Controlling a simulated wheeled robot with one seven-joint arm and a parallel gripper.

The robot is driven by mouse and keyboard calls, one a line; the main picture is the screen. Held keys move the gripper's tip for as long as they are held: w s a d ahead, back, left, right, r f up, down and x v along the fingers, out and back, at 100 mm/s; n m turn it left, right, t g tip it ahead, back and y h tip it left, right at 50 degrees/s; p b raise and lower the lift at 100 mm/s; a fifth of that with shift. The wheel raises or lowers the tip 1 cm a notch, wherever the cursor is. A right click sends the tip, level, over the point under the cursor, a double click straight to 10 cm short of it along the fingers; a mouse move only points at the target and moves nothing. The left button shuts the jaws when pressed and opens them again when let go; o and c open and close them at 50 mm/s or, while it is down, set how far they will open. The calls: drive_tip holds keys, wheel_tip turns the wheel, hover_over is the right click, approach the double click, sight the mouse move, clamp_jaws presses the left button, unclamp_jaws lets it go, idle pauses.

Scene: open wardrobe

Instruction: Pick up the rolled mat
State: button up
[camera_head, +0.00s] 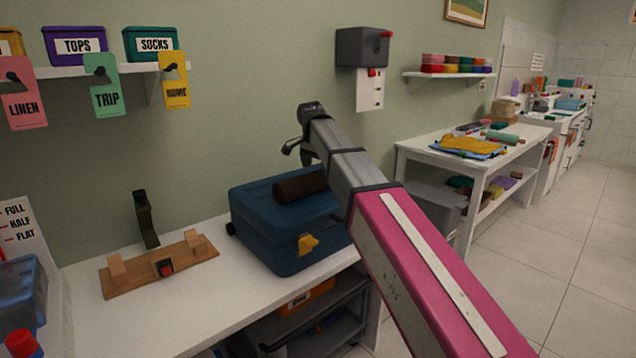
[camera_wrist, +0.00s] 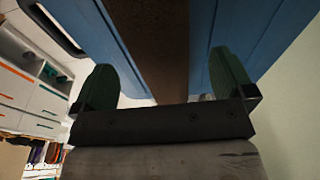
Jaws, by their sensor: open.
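A dark brown roll, which looks like the rolled mat (camera_head: 295,188), lies on top of the blue suitcase (camera_head: 285,232). My arm hides its right end in the head view. My gripper (camera_head: 298,153) is above and behind the roll, close to the wall. In the wrist view my gripper (camera_wrist: 163,62) shows two green fingers spread wide apart. A brown band, probably the mat (camera_wrist: 160,45), shows between them, with blue case surface (camera_wrist: 250,30) on both sides. The fingers hold nothing. I cannot tell the gap between fingers and mat.
The suitcase stands on a white bench (camera_head: 210,310), near the wall. A wooden stand (camera_head: 160,265) is on its left. A wall shelf (camera_head: 120,73) with bins and hanging tags is at upper left, a grey wall box (camera_head: 362,46) behind. A green roll (camera_head: 503,137) lies on the far table.

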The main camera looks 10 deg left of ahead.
sight(317, 171)
drive_tip(key=shift+w+d+f, duration=0.1)
drive_tip(key=shift+f, duration=1.25)
drive_tip(key=shift+w+d+f, duration=0.1)
drive_tip(key=shift+f, duration=1.2)
drive_tip(key=c, duration=1)
